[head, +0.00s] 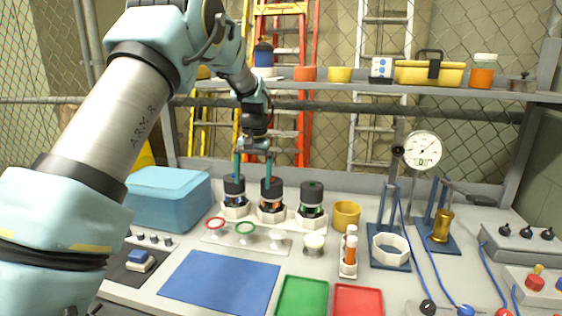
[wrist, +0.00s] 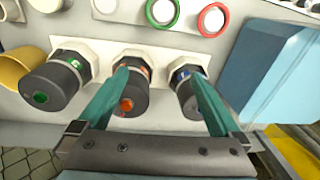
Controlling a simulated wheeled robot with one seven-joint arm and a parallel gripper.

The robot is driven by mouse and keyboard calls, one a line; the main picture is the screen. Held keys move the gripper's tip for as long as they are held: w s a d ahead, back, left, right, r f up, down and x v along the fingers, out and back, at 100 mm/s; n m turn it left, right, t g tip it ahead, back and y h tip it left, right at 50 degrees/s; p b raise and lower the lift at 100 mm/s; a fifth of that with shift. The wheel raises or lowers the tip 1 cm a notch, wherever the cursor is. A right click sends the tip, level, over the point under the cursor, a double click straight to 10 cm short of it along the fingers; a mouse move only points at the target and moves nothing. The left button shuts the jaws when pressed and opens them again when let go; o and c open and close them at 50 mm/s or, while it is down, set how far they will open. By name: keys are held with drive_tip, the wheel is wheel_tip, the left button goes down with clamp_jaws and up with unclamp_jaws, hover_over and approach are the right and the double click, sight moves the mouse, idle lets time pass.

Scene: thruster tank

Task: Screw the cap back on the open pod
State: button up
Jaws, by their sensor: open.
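Three dark pods with black tops stand in white hex bases in a row at the back of the bench. In the head view they are the left pod (head: 234,188), the middle pod (head: 271,190) and the right pod (head: 311,195). I cannot tell which pod is open, or pick out a loose cap.
A red ring (head: 215,223), a green ring (head: 245,228) and white knobs (head: 277,237) lie in front of the pods. A blue box (head: 168,198) stands left, a yellow cup (head: 346,216) and gauge stand (head: 389,205) right. The blue mat (head: 220,282) is clear.

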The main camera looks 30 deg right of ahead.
drive_tip(key=a+n, duration=0.1)
drive_tip(key=n, duration=0.2)
drive_tip(key=n+t+b, duration=0.1)
drive_tip(key=n+t, duration=0.3)
drive_tip(key=n, duration=0.3)
approach(273, 181)
drive_tip(key=shift+g, duration=0.3)
drive_tip(key=p+x, duration=0.1)
drive_tip(key=x, duration=0.2)
drive_tip(key=p+x, duration=0.1)
drive_tip(key=x, duration=0.3)
drive_tip(key=p+x, duration=0.1)
drive_tip(key=x, duration=0.3)
drive_tip(key=shift+w, duration=0.3)
drive_tip(key=c, duration=1)
drive_tip(key=o, duration=0.7)
drive_tip(key=c, duration=0.7)
drive_tip(key=shift+o, duration=0.2)
drive_tip(key=shift+f, duration=0.1)
